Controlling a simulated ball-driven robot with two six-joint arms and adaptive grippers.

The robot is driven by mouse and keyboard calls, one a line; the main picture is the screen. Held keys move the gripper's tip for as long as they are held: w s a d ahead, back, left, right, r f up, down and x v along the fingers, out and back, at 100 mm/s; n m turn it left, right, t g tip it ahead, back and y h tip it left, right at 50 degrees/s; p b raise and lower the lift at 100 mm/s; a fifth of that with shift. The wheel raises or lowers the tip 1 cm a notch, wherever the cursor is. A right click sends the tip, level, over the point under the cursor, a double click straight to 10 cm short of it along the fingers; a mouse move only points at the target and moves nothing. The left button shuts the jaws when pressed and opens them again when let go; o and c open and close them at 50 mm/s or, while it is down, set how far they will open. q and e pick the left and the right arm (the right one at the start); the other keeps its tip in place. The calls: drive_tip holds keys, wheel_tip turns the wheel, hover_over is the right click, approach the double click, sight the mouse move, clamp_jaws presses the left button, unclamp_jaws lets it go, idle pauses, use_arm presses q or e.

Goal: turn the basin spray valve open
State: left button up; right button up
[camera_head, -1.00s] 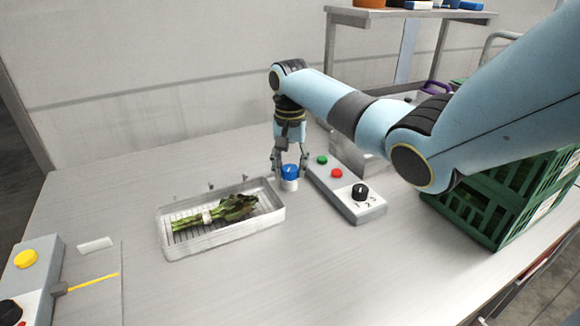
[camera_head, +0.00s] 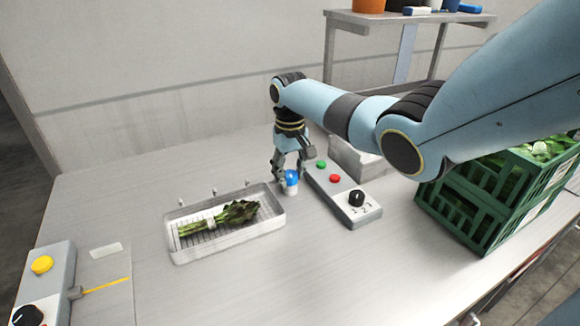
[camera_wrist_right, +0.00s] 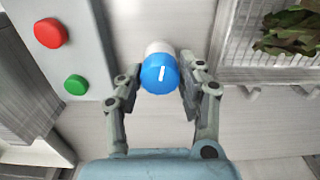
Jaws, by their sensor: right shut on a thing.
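The basin spray valve is a blue knob (camera_head: 291,177) with a white mark on a white base, right of the basin. It also shows in the right wrist view (camera_wrist_right: 159,74), where the white mark is slightly tilted. My right gripper (camera_head: 289,174) comes down on it from above, its two fingers on either side of the knob. It is shut on the knob. The basin (camera_head: 270,228) is a shallow clear tray with a wire rack, several small nozzles along its back edge and a banded bunch of greens (camera_head: 222,216) inside. My left gripper is not in view.
A grey control box (camera_head: 345,200) with green and red buttons and a black dial stands just right of the valve. Green crates (camera_head: 478,205) with greens are at the right. Another box (camera_head: 50,262) with a yellow button is at the left front.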

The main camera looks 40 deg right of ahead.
sight(290, 174)
drive_tip(key=n+p, duration=0.1)
drive_tip(key=n, duration=0.4)
drive_tip(key=shift+w+r+n+p, duration=0.1)
drive_tip(key=shift+n+p, duration=0.2)
drive_tip(key=shift+p, duration=0.05)
drive_tip(key=n, duration=0.5)
drive_tip(key=shift+p, duration=0.4)
drive_tip(key=shift+n, duration=0.4)
drive_tip(key=o, duration=1.2)
drive_tip(key=shift+c, duration=0.2)
drive_tip(key=shift+r, duration=0.1)
wheel_tip(290, 174, up, 12)
drive_tip(key=shift+f, duration=0.25)
